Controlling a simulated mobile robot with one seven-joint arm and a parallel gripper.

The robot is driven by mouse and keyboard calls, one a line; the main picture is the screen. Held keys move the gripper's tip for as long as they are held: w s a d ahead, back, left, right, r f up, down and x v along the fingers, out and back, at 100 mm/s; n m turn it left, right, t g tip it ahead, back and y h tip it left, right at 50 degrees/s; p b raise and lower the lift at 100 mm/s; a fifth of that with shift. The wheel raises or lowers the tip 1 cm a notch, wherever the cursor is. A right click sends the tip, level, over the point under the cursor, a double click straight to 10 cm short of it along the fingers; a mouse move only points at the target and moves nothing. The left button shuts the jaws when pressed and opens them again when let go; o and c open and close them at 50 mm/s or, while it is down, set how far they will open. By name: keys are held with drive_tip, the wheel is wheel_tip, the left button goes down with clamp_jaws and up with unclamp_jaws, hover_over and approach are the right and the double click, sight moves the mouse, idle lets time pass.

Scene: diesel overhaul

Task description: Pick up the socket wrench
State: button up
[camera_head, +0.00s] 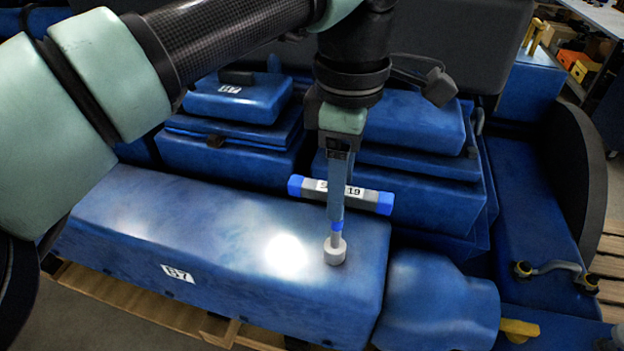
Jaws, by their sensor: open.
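The socket wrench (372,200) is a T-shaped tool with a grey crossbar, blue ends and a white label reading partly "19". Its stem runs down to a pale round socket (335,251), which appears to stand upright on the top of a long blue engine cover (220,235), near its right end. My gripper (337,200) points down from above, with its jaws at the middle of the crossbar. It is open. A finger hides part of the bar and upper stem; whether the jaws touch the wrench cannot be told.
Blue engine blocks (420,125) rise close behind the wrench. A wooden pallet (130,310) lies under the engine. Shelving with bins (580,65) stands at the far right.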

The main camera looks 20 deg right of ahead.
drive_tip(key=p, duration=0.2)
hover_over(335, 245)
drive_tip(key=shift+w+d+f, duration=0.1)
drive_tip(key=shift+w+f, duration=0.05)
drive_tip(key=shift+f, duration=1)
drive_tip(key=shift+w+d+f, duration=0.1)
drive_tip(key=shift+w+f, duration=0.05)
drive_tip(key=shift+f, duration=1)
clamp_jaws()
drive_tip(key=shift+r, duration=0.1)
